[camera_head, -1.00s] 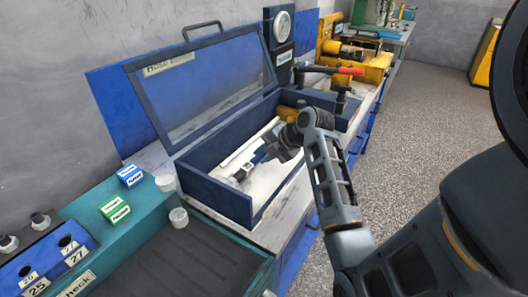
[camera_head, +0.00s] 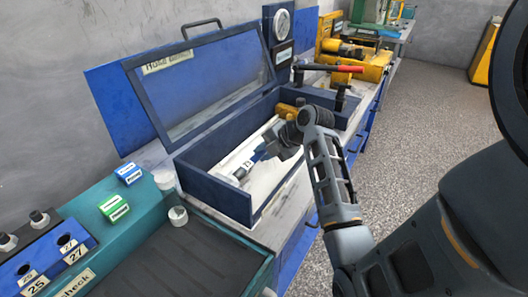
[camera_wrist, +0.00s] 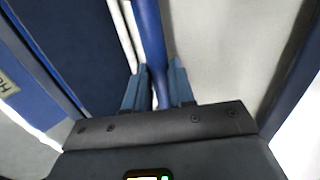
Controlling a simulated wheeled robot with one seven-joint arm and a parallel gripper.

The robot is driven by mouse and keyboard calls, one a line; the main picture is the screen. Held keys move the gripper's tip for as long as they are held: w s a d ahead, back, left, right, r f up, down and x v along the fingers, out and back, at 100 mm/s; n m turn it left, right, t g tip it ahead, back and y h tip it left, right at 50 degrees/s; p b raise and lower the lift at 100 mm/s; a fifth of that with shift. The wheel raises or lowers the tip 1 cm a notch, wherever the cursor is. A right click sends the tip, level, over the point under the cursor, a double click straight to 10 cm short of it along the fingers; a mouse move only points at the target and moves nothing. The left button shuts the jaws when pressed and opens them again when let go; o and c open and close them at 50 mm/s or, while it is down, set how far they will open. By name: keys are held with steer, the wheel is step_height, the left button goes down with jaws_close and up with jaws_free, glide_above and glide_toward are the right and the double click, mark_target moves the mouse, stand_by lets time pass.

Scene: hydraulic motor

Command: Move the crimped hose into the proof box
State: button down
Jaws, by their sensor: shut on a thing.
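The proof box (camera_head: 212,197) stands open on the bench, with dark blue walls, a pale floor and its windowed lid (camera_head: 205,85) raised. My gripper (camera_wrist: 157,78) is shut on the blue crimped hose (camera_wrist: 149,35), which runs between the two fingers in the wrist view. In the head view, my gripper (camera_head: 264,152) reaches in over the box, and a blue piece of hose with a white tag (camera_head: 247,165) shows beside the fingers inside the box walls. The rest of the hose is hidden by my gripper; whether it touches the floor I cannot tell.
A white bar lies along the box's inner back side. A pressure gauge (camera_head: 282,24) and a red-handled lever (camera_head: 345,69) stand behind and to the right. Green and blue small boxes (camera_head: 113,207) and a dark tray (camera_head: 185,262) are at the left front.

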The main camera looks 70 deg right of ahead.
steer(key=shift+f+b, duration=0.4)
steer(key=shift+f, duration=0.05)
steer(key=c, duration=0.9)
jaws_free()
steer(key=shift+s+f, duration=0.1)
steer(key=shift+f, duration=0.05)
steer(key=shift+s+a+f, duration=0.1)
steer(key=shift+f, duration=0.15)
steer(key=v, duration=0.8)
steer(key=shift+w+r, duration=0.25)
steer(key=shift+r, duration=0.15)
